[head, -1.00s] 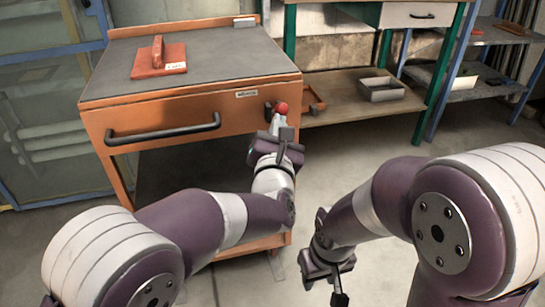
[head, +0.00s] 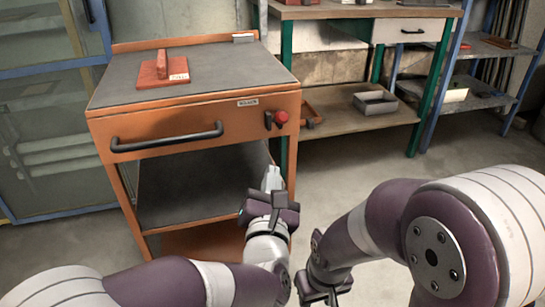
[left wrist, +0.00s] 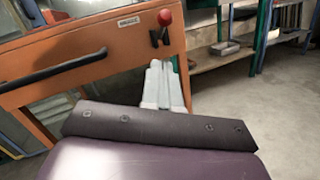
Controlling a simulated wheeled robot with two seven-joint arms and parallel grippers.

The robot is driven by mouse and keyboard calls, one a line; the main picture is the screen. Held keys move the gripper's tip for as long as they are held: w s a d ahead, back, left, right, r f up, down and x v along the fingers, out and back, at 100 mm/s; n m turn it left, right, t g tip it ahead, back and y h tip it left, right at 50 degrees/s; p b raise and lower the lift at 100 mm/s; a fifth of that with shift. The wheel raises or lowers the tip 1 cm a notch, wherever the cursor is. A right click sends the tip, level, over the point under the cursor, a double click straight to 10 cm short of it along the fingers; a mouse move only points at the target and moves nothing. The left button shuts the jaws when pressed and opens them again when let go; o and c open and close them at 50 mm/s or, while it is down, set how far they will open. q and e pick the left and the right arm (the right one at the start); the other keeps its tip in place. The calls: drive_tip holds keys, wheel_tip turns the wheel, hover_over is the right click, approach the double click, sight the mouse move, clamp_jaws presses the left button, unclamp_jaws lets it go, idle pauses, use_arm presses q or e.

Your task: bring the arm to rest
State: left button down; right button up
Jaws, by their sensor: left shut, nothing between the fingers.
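My left gripper (head: 271,178) is shut and empty. It points at the lower right part of the orange cart (head: 200,125), below the drawer and apart from the red knob (head: 281,117). In the left wrist view its closed fingers (left wrist: 161,80) point toward the cart, and the red knob (left wrist: 165,17) is above them. My right gripper (head: 325,292) hangs low at the bottom of the head view. It is partly cut off, and its finger opening is hidden.
A red float tool (head: 163,72) lies on the cart's grey top. The cart has a dark handle (head: 167,138). Behind stands a green-legged workbench (head: 345,115) with a grey tray (head: 375,103) on its lower shelf. The floor (head: 345,175) right of the cart is clear.

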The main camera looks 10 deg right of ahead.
use_arm(q)
drive_tip(key=shift+s+a+f, duration=0.1)
drive_tip(key=shift+s+a, duration=0.1)
drive_tip(key=shift+s, duration=0.35)
